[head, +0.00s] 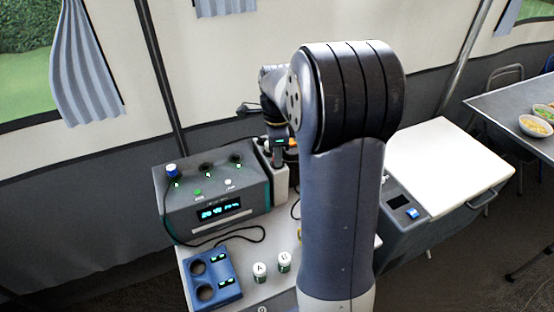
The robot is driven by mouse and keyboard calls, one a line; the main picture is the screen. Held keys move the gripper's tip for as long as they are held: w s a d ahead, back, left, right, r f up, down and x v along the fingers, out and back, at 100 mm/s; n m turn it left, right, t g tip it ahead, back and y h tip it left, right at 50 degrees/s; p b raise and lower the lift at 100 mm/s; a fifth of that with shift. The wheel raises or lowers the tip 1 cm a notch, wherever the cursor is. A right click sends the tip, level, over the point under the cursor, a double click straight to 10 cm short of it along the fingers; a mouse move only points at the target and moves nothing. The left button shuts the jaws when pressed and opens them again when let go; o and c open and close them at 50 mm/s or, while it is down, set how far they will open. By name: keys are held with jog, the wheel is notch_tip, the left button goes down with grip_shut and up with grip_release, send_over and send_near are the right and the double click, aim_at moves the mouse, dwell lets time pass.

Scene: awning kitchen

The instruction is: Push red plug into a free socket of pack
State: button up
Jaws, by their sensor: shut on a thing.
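My gripper (278,151) points down at the back of the worktop, just right of the grey box and over a tall light-grey holder. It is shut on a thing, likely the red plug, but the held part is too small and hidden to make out. The grey box (190,217) with teal sides and a lit display looks like the pack. Its top has several fittings with green lights. A blue-capped plug (172,169) stands at its left, and dark fittings (207,169) stand farther right. I cannot tell which sockets are free.
The light-grey holder (281,187) stands against the box's right side. A blue block (224,296) with two round wells and jars marked A (260,272) and B (284,262) stand in front. A black cable (243,228) loops there. A white-topped chest (440,165) is right. My arm hides the middle.

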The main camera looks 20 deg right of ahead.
jog(key=shift+r, duration=0.2)
jog(key=shift+r+p, duration=1.5)
jog(key=shift+p, duration=0.15)
jog(key=shift+r, duration=0.2)
jog(key=shift+r+p, duration=0.65)
jog(key=shift+p, duration=0.2)
jog(key=shift+r+p, duration=0.9)
jog(key=shift+r, duration=0.05)
jog(key=w+a+f, duration=0.1)
jog(key=w+a, duration=0.1)
jog(key=a, duration=0.1)
jog(key=w+a+f+p, duration=0.1)
jog(key=w+a, duration=0.1)
jog(key=a, duration=0.1)
jog(key=w+a+f, duration=0.1)
jog(key=w+a, duration=0.2)
jog(key=shift+a+f+p, duration=0.3)
jog(key=shift+p, duration=0.1)
jog(key=shift+f+b, duration=0.65)
jog(key=shift+f, duration=1.05)
